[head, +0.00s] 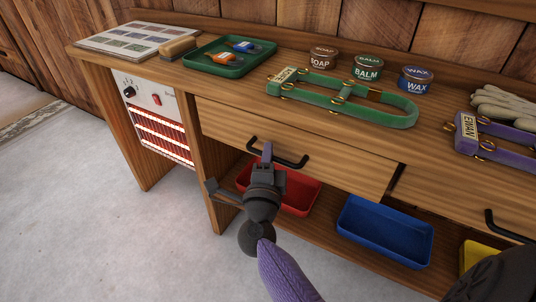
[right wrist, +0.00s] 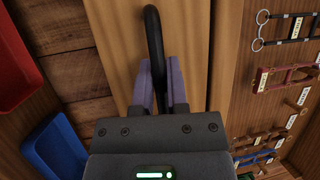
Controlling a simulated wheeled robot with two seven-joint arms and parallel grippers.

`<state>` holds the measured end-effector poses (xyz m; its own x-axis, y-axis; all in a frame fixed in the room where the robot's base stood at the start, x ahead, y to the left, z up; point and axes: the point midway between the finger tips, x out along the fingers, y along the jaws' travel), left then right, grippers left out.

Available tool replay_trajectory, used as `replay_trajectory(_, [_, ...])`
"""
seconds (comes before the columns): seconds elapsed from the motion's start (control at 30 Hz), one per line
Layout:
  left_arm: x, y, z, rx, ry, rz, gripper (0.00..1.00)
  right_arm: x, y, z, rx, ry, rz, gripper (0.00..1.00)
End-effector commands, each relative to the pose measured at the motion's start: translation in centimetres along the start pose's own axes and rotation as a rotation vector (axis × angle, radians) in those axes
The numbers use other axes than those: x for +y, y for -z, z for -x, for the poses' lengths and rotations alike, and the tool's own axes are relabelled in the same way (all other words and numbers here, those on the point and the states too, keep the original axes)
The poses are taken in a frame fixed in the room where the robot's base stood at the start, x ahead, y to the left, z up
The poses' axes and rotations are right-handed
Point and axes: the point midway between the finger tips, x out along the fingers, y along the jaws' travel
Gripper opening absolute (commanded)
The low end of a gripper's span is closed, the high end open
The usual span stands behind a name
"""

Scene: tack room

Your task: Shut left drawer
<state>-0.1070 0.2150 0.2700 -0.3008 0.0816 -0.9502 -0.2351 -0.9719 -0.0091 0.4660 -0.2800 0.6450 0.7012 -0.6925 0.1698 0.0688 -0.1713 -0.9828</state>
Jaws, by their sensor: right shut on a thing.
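The left drawer (head: 325,157) is a pale wooden front under the bench top, with a black bar handle (head: 292,161). A dark gap shows at its right end, and its front seems to stand slightly out from the right drawer (head: 450,203). My right gripper (head: 267,153) is at the left part of the handle. In the right wrist view, the purple fingers (right wrist: 161,85) are shut on the handle (right wrist: 154,35), one on each side. The drawer's inside is hidden. My left gripper is not in view.
On the bench top (head: 215,88) are a green tray (head: 225,68), a green halter (head: 350,108), several tins and a purple halter (head: 500,140). Below are a red bin (head: 300,195), a blue bin (head: 385,230) and a heater (head: 158,122). The floor at left is clear.

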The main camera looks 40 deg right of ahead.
Motion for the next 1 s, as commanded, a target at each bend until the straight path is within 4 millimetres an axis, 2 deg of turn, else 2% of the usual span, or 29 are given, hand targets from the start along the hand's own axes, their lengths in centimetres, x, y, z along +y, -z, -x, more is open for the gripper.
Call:
replay_trajectory(0.7, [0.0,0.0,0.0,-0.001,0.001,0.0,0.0,0.1,0.0,0.0,-0.001,-0.002,0.001,0.0])
replay_trajectory(1.0, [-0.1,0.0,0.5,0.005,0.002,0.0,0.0,0.6,1.2,-3.0,-0.002,-0.001,0.002,0.0])
